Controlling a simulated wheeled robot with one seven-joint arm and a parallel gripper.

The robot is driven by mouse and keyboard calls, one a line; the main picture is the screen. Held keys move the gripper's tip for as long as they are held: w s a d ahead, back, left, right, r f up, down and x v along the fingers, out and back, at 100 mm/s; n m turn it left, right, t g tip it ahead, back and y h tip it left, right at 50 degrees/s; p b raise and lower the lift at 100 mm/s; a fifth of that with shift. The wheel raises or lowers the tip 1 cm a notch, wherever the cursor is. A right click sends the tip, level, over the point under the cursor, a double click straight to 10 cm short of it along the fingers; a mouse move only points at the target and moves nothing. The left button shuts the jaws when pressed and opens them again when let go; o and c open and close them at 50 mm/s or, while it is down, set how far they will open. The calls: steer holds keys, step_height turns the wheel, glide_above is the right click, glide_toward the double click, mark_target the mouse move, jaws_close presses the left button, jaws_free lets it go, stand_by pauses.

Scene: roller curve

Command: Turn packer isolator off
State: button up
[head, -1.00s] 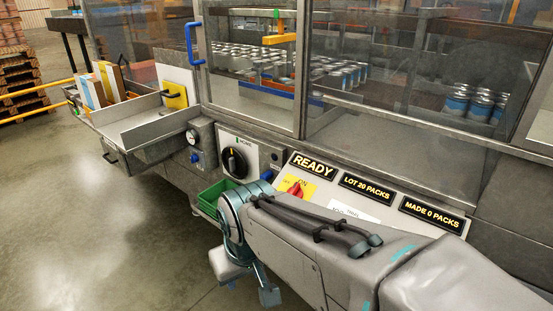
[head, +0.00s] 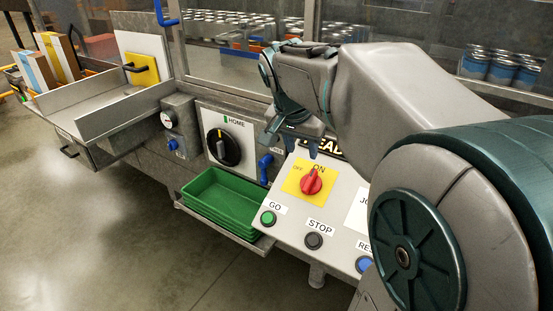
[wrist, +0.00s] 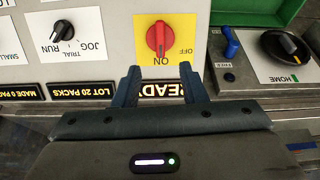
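The packer isolator is a red rotary knob (head: 311,181) on a yellow plate (head: 291,186) marked ON and OFF, on the sloped control panel. In the wrist view the red knob (wrist: 158,38) stands upside down, its grip in line with the ON mark. My gripper (head: 294,141) is above and behind the knob in the head view, apart from it. In the wrist view my gripper (wrist: 159,70) is open and empty, its two fingers pointing towards the yellow plate with the knob just beyond and between them.
The green GO (head: 268,217), black STOP (head: 314,240) and a blue button (head: 364,264) lie below the knob. A black HOME dial (head: 223,147), blue handle (head: 265,168) and green trays (head: 222,200) are to the left. A RUN/JOG selector (wrist: 62,30) is beside it in the wrist view.

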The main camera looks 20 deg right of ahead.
mark_target(310, 177)
steer(key=shift+m, duration=0.4)
steer(key=x, duration=0.4)
steer(key=b+x, duration=0.1)
steer(key=x, duration=0.4)
steer(key=w+d+x, duration=0.1)
steer(key=x, duration=0.4)
steer(key=shift+d+r, duration=0.1)
steer(key=shift+r, duration=0.15)
jaws_close()
